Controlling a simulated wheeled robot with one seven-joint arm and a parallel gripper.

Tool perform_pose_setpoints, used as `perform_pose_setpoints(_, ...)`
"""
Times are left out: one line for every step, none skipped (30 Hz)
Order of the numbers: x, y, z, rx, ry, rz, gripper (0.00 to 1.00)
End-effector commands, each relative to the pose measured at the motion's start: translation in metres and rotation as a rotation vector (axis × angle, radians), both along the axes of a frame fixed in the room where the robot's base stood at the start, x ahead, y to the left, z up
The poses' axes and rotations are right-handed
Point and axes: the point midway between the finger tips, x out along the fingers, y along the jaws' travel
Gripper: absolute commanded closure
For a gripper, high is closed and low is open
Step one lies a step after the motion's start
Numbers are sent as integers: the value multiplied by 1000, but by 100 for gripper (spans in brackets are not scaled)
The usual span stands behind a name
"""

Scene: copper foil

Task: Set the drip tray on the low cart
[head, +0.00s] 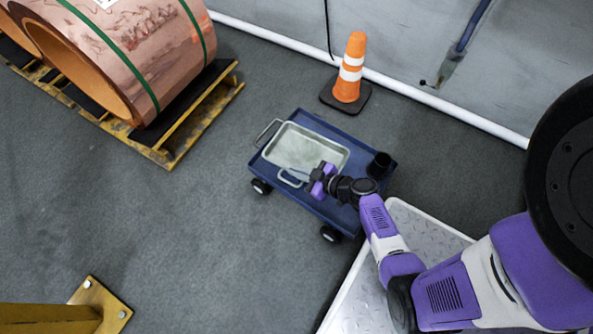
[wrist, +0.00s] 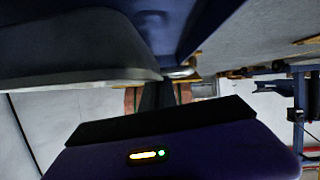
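The drip tray (head: 301,146) is a shallow pale metal pan with a loop handle at each of two sides. In the head view it lies level over the deck of the blue low cart (head: 328,207), within its edges; I cannot tell whether it bears fully on the deck. My gripper (head: 309,176) is at the tray's near handle (head: 288,180), pointing left. In the wrist view the tray's rim (wrist: 90,84) is very close, with a bit of handle (wrist: 181,72) by a dark finger. Whether the fingers are closed around the handle is hidden.
A black cup (head: 379,164) stands at the cart's right end. An orange cone (head: 351,68) stands behind the cart by the wall. A copper coil (head: 140,45) on a yellow pallet (head: 190,125) is at upper left. Floor left of the cart is clear.

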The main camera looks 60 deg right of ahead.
Motion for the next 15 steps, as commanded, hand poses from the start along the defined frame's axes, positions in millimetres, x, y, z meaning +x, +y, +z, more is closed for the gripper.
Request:
perform_pose_setpoints(1,-1,-7,1,-1,-1,100)
perform_pose_setpoints(1,-1,-11,1,-1,-1,100)
perform_pose_setpoints(1,-1,-18,0,-1,-1,100)
perform_pose_setpoints(1,-1,-23,1,-1,0,100)
perform_pose_setpoints(1,-1,-28,1,-1,0,100)
perform_pose_setpoints(1,-1,-33,0,-1,0,100)
perform_pose_setpoints(1,-1,-36,1,-1,0,100)
perform_pose_setpoints(1,-1,-38,1,-1,0,100)
perform_pose_setpoints(1,-1,-40,0,-2,0,100)
perform_pose_setpoints(1,-1,-41,-1,-2,1,100)
perform_pose_setpoints(1,-1,-41,-1,-2,1,100)
perform_pose_setpoints(1,0,-41,-1,-2,1,100)
perform_pose_setpoints(1,0,-41,-1,-2,1,100)
perform_pose_setpoints(1,0,-40,-2,-2,1,100)
perform_pose_setpoints(1,0,-40,-1,-2,1,100)
